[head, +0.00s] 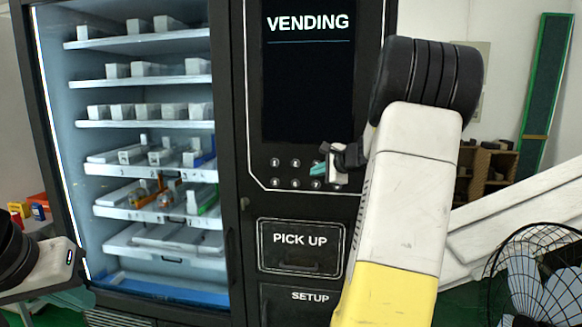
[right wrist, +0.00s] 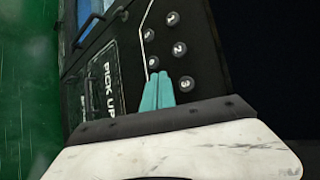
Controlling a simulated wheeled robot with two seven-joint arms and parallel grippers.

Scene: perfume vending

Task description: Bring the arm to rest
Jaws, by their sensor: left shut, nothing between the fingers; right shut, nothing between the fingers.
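The black vending machine (head: 240,200) stands in front of me, with a number keypad (head: 295,176) under its dark "VENDING" screen (head: 308,90). My right gripper (head: 319,168) is in front of the keypad, with its teal fingers together and empty. In the right wrist view the shut teal fingertips (right wrist: 157,90) are near the round buttons (right wrist: 166,62); I cannot tell whether they touch. My right arm (head: 405,190) hides part of the machine's right side. My left gripper (head: 75,298) is low at the left edge, partly out of frame, with teal fingers shut.
Shelves (head: 140,83) with white boxes and small bottles show behind the machine's glass. The "PICK UP" door (head: 300,248) is below the keypad. A black wire-cage fan (head: 540,275) stands at the lower right. A wooden shelf unit (head: 487,170) is behind my right arm.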

